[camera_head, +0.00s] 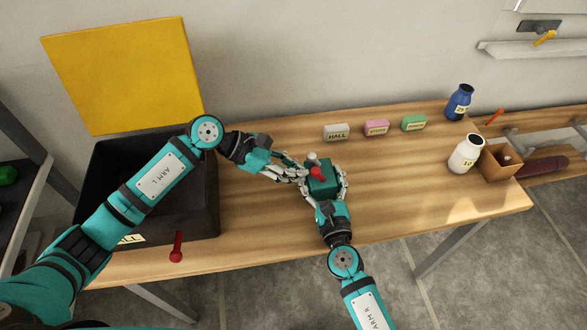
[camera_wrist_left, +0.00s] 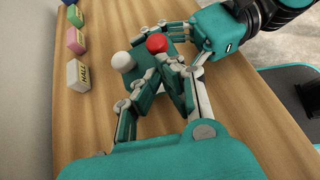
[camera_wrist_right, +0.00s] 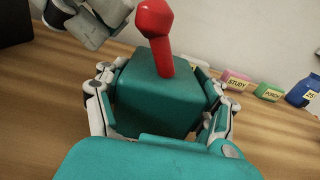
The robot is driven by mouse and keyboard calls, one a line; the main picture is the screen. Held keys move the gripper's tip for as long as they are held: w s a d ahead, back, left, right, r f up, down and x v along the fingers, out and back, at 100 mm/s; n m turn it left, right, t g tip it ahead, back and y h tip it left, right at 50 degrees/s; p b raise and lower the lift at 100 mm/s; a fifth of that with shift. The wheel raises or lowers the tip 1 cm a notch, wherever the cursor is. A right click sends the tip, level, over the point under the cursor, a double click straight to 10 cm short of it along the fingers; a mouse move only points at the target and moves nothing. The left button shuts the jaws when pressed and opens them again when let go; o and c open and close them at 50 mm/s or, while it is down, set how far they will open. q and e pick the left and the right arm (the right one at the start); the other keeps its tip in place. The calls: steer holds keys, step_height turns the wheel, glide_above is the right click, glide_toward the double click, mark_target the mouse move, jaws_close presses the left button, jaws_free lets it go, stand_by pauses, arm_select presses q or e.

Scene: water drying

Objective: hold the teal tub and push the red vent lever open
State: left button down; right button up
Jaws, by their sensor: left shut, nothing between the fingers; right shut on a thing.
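The teal tub (camera_head: 322,184) stands on the wooden table, and my right gripper (camera_head: 326,186) is shut on its sides. It fills the space between the right fingers in the right wrist view (camera_wrist_right: 158,95). The red vent lever (camera_head: 317,173) sticks up from the tub's top with a red knob; it also shows in the right wrist view (camera_wrist_right: 155,35). A white knob (camera_wrist_left: 122,61) sits beside the lever on the tub. My left gripper (camera_head: 300,173) is shut and empty, its fingertips close beside the lever; I cannot tell whether they touch it.
A black bin (camera_head: 205,195) with a raised yellow lid (camera_head: 125,75) stands at left, a red lever (camera_head: 177,246) on its front. Labelled blocks, white (camera_head: 336,132), pink (camera_head: 376,128) and green (camera_head: 413,123), line the back. Blue (camera_head: 459,103) and white (camera_head: 466,154) bottles stand right.

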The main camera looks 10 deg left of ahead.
arm_select(q)
steer(key=shift+w+d+r+y, duration=0.1)
steer(key=shift+d+r+y, duration=0.2)
steer(key=shift+r+y, duration=0.3)
steer(key=d+y, duration=0.1)
steer(key=y, duration=0.1)
steer(key=r+g+y, duration=0.1)
steer(key=w+d+r+g+y, duration=0.1)
steer(key=y, duration=0.1)
steer(key=shift+d+y, duration=0.3)
steer(key=shift+d, duration=0.05)
steer(key=shift+d+r+n, duration=0.15)
steer(key=shift+d+n, duration=0.05)
steer(key=shift+n, duration=0.1)
steer(key=shift+w+d+r, duration=0.15)
steer(key=shift+w+d, duration=0.05)
steer(key=shift+d, duration=0.5)
steer(key=shift+r, duration=0.15)
stand_by(0.7)
steer(key=shift+r, duration=0.7)
steer(key=shift+a, duration=0.1)
